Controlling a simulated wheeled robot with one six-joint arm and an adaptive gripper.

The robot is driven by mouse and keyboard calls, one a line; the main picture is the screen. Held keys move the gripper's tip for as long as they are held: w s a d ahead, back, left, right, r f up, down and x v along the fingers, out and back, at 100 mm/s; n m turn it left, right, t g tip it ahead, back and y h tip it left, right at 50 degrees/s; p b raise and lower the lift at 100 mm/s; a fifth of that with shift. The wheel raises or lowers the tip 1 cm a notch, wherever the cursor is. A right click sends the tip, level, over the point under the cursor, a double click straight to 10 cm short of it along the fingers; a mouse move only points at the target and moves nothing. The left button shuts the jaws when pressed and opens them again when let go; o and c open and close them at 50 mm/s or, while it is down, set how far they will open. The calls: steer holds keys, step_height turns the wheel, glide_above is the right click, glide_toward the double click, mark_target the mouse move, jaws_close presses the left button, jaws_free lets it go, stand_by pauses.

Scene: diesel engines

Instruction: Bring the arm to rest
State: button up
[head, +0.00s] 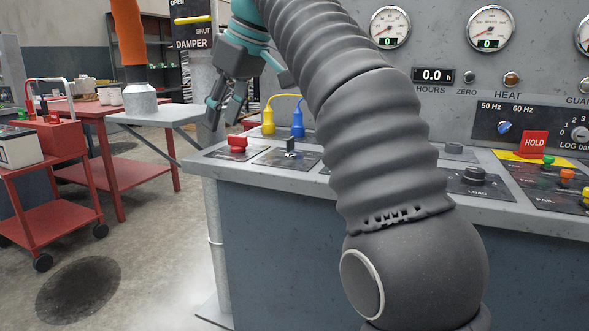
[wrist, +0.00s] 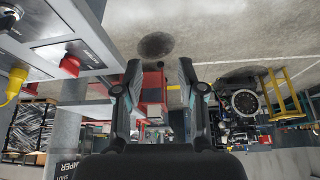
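My arm, in a ribbed dark grey sleeve, rises across the middle of the head view and bends over the control desk. My gripper (head: 226,108) hangs at the upper left, pointing down, above and slightly beyond the desk's left end. In the wrist view my gripper (wrist: 160,74) shows two fingers apart with nothing between them. It touches nothing that I can see. The wrist picture is upside down, with the floor at the top.
The control desk (head: 260,190) carries a red switch (head: 237,143), a yellow plug (head: 268,120), a blue plug (head: 297,120) and a red HOLD card (head: 533,144). A red trolley (head: 55,200) and red table (head: 120,165) stand left. Floor between is open.

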steer(key=w+f+m, duration=0.3)
steer(key=w+f, duration=0.1)
steer(key=f, duration=0.4)
steer(key=s+d+f+m+t+h, duration=0.1)
steer(key=s+d+f+m+h, duration=0.15)
steer(key=d+f, duration=0.45)
steer(key=s+d+f+m+t+h, duration=0.1)
steer(key=s+d+f+m, duration=0.2)
steer(key=s+d+f, duration=0.6)
steer(key=s+d+f+m+t+h, duration=0.1)
steer(key=s+d+f+m, duration=0.2)
steer(key=s+d+f, duration=0.7)
steer(key=s+d, duration=0.1)
steer(key=s, duration=0.3)
steer(key=shift+d+m, duration=0.25)
steer(key=shift+m, duration=0.1)
steer(key=shift+s, duration=0.1)
